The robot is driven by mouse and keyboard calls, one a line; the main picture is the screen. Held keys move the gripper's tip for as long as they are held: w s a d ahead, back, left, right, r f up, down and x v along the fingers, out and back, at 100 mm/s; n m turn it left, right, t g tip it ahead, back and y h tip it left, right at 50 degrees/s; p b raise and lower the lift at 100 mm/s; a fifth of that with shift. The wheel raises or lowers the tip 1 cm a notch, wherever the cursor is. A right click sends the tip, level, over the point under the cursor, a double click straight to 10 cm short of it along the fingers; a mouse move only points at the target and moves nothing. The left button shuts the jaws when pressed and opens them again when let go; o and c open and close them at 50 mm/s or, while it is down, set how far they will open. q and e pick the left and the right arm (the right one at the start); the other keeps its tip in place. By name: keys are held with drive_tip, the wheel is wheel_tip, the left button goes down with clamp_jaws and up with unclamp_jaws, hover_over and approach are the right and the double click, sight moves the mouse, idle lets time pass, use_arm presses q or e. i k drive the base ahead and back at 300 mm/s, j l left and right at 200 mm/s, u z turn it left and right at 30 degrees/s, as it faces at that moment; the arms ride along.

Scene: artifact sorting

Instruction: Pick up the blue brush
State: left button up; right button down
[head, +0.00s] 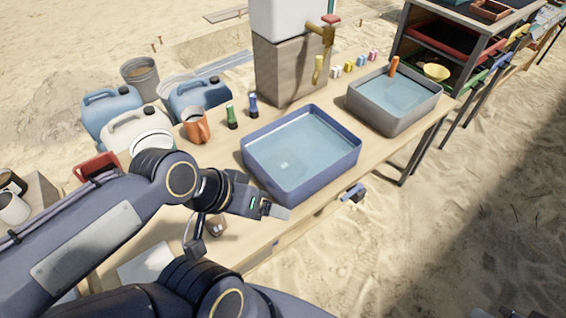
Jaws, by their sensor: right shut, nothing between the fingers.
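A small blue item (352,192) with dark parts shows at the table's front edge, right of the large blue basin; it may be the blue brush. A slim dark-blue item (252,105) stands upright behind that basin, beside a similar green one; which of the two blue items is the brush is not clear.
The blue basin (252,178) of water fills the table's middle. A grey basin (372,116) is farther right. An orange mug (196,126), jerrycans (113,107) and a tap block (290,72) stand behind. A small brown piece (216,225) lies near my arm.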

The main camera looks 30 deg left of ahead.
sight(254, 110)
drive_tip(key=u, duration=1.3)
